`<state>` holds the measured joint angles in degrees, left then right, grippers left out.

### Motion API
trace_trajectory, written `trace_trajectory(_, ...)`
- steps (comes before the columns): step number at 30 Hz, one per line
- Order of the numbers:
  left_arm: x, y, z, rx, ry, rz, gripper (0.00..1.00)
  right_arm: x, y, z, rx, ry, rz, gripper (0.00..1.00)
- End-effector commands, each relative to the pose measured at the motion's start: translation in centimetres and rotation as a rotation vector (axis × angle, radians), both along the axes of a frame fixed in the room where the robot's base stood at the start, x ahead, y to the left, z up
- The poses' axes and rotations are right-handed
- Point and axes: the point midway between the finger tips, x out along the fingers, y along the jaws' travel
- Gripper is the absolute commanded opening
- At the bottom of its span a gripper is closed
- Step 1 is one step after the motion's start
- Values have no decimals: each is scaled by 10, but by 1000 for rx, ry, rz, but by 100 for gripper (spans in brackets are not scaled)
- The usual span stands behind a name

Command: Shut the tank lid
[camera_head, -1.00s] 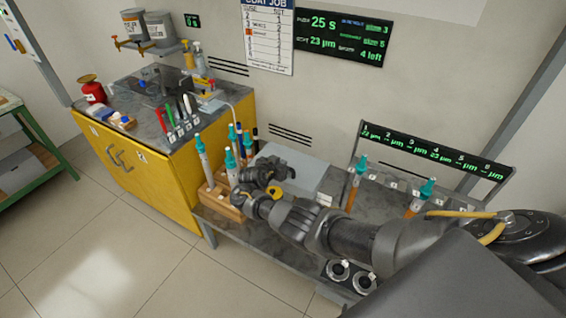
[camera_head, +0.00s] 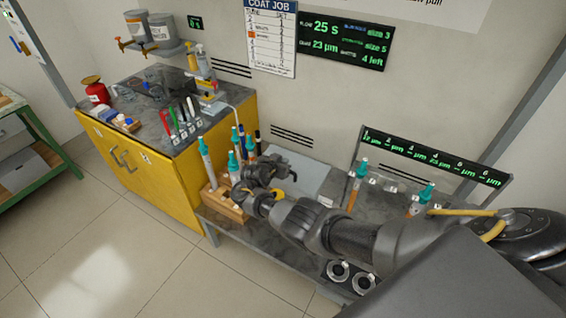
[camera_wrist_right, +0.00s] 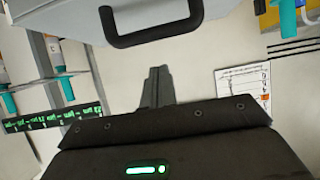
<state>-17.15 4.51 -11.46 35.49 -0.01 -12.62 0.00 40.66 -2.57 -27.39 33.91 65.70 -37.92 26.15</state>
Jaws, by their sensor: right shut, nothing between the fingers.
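A light grey panel (camera_head: 312,184), which looks like the tank lid, shows on the low bench in the head view, partly hidden behind my right gripper. The wrist view shows a grey slab (camera_wrist_right: 60,12) with a dark bar handle (camera_wrist_right: 155,36) at the top edge. I cannot tell how far the lid is open. My right gripper (camera_head: 306,173) is shut and empty in front of the panel. In the wrist view its fingers (camera_wrist_right: 156,82) point at the wall, apart from the handle. My left gripper is not in view.
A wooden rack (camera_head: 226,203) with several teal-capped rods stands left of my right gripper. More teal-capped rods (camera_head: 357,181) stand to its right, below a green-lettered display (camera_head: 435,158). A yellow cabinet (camera_head: 150,180) stands at the left. The floor in front is clear.

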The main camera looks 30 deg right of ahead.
Motion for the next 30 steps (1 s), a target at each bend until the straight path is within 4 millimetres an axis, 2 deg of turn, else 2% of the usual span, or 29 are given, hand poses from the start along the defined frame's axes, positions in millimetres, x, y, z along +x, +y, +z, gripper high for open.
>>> trace_trajectory(1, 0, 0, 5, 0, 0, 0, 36, -4, 6, 5, 1, -4, 1, 0)
trace_trajectory(9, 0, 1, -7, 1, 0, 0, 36, -33, 56, -4, -2, -12, -2, 0)
trace_trajectory(15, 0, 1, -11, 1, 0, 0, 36, -44, 77, -5, -5, -13, -3, 0)
trace_trajectory(28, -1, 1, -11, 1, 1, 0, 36, -47, 82, -4, -10, -12, -2, 0)
trace_trajectory(30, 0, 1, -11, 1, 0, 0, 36, -41, 84, -3, -28, -3, 32, 0)
